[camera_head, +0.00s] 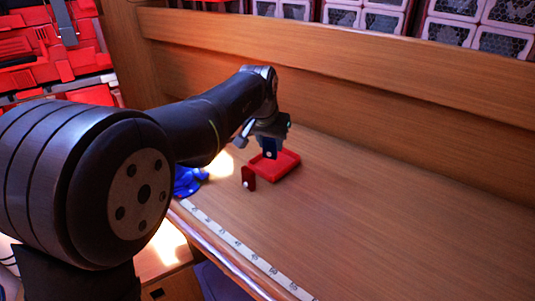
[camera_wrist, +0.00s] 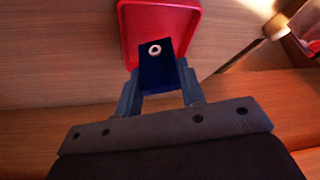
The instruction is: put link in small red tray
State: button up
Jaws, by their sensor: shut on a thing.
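My gripper (camera_wrist: 158,70) is shut on a dark blue flat piece with a pale ring on its face, which looks like the link (camera_wrist: 150,74). In the head view the link (camera_head: 270,151) hangs upright below my gripper (camera_head: 268,138). The small red tray (camera_head: 284,170) lies on the wooden surface. The link overlaps the tray in both views; its lower end appears over or inside the tray. I cannot tell whether it touches the tray floor.
A dark red upright piece with a pale dot (camera_head: 248,178) stands just left of the tray. A blue coiled heap (camera_head: 187,181) lies farther left. A numbered tape strip (camera_head: 240,246) runs along the front edge. A wooden back wall (camera_head: 350,120) rises behind. The right side is clear.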

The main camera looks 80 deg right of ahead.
aim_at(266, 148)
jog(key=shift+w+d+f, duration=0.2)
jog(key=shift+w+f, duration=0.2)
jog(key=shift+f, duration=1.85)
jog(key=shift+f, duration=0.15)
jog(key=o, duration=1.1)
jog(key=v, duration=1.2)
jog(key=shift+r, duration=0.25)
